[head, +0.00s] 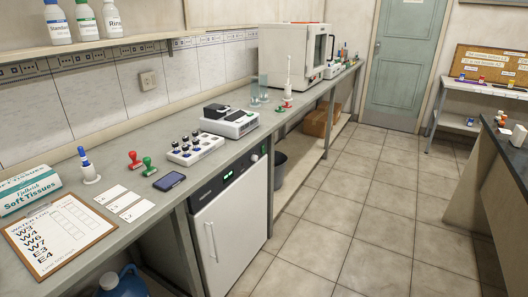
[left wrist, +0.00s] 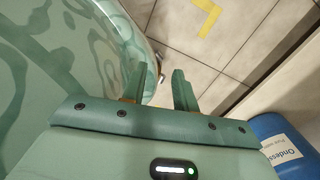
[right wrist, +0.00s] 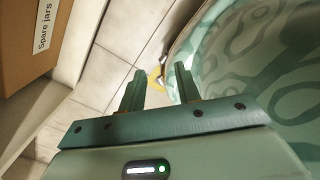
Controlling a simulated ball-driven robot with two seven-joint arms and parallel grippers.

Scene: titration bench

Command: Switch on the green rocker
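A white under-counter appliance (head: 230,222) with a dark control strip stands below the bench in the head view. The strip carries a small lit green display (head: 228,175) and a pale round knob (head: 254,158). A tiny green spot (head: 263,150) shows at the strip's right end; it is too small to tell whether it is the green rocker or which way it is set. My left gripper (left wrist: 158,78) is open and empty above the floor. My right gripper (right wrist: 160,76) is open and empty, also over the floor. Neither gripper shows in the head view.
The bench (head: 110,240) holds a clipboard (head: 65,232), stamps, a phone (head: 169,181) and a vial rack (head: 195,149). A blue container (left wrist: 280,140) is near my left gripper. A "Spare jars" box (right wrist: 40,35) is near my right. Tiled floor (head: 345,215) is clear.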

